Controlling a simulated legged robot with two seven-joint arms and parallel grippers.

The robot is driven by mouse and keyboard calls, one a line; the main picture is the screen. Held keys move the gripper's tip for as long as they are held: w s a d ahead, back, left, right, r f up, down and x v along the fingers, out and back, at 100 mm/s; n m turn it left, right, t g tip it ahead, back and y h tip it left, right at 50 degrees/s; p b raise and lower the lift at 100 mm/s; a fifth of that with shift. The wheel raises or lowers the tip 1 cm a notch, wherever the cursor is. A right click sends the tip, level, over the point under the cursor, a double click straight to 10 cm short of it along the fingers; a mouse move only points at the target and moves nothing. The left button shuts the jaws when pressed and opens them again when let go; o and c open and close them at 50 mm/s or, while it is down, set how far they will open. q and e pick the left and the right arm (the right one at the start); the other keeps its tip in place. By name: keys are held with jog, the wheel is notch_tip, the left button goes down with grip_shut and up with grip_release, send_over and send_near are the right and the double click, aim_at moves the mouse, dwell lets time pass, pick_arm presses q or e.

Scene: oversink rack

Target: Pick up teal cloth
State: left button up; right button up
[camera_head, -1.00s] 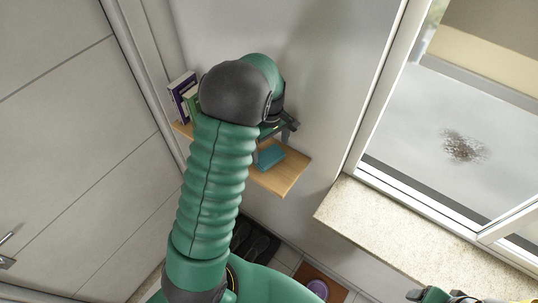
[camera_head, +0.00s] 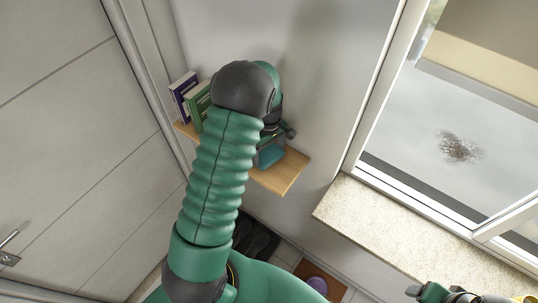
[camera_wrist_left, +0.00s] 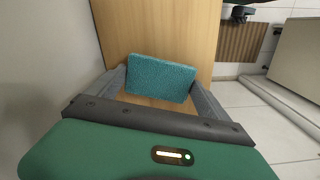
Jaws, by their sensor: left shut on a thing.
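The teal cloth (camera_head: 269,156) is a small folded block at the wooden shelf. In the left wrist view the cloth (camera_wrist_left: 160,78) lies between the two grey fingers, one at each side edge. My left gripper (camera_wrist_left: 160,88) is shut on it. In the head view my left wrist and forearm hide most of the gripper. I cannot tell whether the cloth still touches the shelf. Part of my right gripper (camera_head: 445,294) shows at the bottom right edge, far from the cloth; its fingers are not clear.
The wooden shelf (camera_head: 288,174) is fixed to the wall, with several upright books (camera_head: 188,95) at its left end. A stone sill (camera_head: 365,215) and window are to the right. Dark shoes (camera_head: 258,240) and a brown mat (camera_head: 330,284) lie on the floor below.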

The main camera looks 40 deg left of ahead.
aim_at(267, 155)
pick_arm(q)
jog(key=shift+r, duration=0.1)
jog(key=shift+r+b, duration=0.65)
jog(key=shift+s+a+r+b, duration=0.1)
jog(key=shift+s+r+b, duration=0.15)
jog(key=shift+r+b, duration=0.15)
jog(key=shift+s+r+b, duration=0.25)
jog(key=shift+r, duration=0.2)
jog(key=s+a+r+b, duration=0.1)
jog(key=s+b, duration=0.3)
jog(key=s, duration=1.1)
jog(key=shift+r, duration=0.4)
